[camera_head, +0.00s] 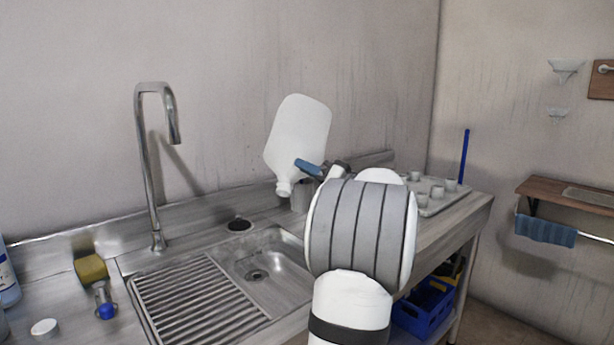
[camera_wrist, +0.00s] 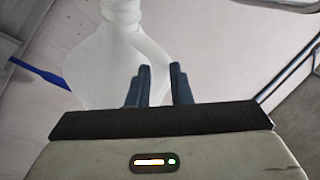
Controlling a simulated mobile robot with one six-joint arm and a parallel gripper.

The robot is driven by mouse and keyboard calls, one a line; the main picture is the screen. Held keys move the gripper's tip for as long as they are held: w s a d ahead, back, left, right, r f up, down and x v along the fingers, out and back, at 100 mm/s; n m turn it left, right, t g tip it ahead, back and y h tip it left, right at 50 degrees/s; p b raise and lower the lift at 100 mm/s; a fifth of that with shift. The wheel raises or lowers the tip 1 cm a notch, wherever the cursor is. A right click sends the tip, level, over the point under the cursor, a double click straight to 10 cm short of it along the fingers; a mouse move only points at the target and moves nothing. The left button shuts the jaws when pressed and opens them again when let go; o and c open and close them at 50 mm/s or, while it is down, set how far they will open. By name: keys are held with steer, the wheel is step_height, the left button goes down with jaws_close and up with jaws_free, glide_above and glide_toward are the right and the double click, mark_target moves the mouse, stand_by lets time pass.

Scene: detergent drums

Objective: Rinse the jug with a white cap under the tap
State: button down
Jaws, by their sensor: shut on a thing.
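A white jug (camera_head: 299,132) hangs upside down and slightly tilted, its neck pointing down to the lower left. My gripper (camera_head: 308,168) is shut on it, with one blue finger showing at its lower right side. In the wrist view the jug (camera_wrist: 112,62) fills the upper left, beside my two dark blue fingers (camera_wrist: 161,84). I cannot tell whether a cap is on its neck. The steel tap (camera_head: 148,150) stands left of the jug, its spout clear of it. A round white cap (camera_head: 44,327) lies on the counter at the lower left.
The sink basin (camera_head: 262,262) lies below and left of the jug, with a ribbed drainer (camera_head: 195,300) beside it. A yellow sponge (camera_head: 91,269) and a blue-tipped fitting (camera_head: 105,305) are at the left. A tray of small cups (camera_head: 440,200) stands at the right.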

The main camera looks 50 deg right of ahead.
steer(key=shift+f+n+t+y+b, duration=0.15)
steer(key=shift+n+t+y+b, duration=0.2)
steer(key=shift+n+b, duration=1.7)
steer(key=shift+m+y+b, duration=0.25)
steer(key=shift+m+b, duration=0.2)
steer(key=shift+b, duration=0.8)
steer(key=shift+n+y+b, duration=0.8)
steer(key=shift+n+b, duration=0.9)
steer(key=shift+b, duration=0.95)
stand_by(1.0)
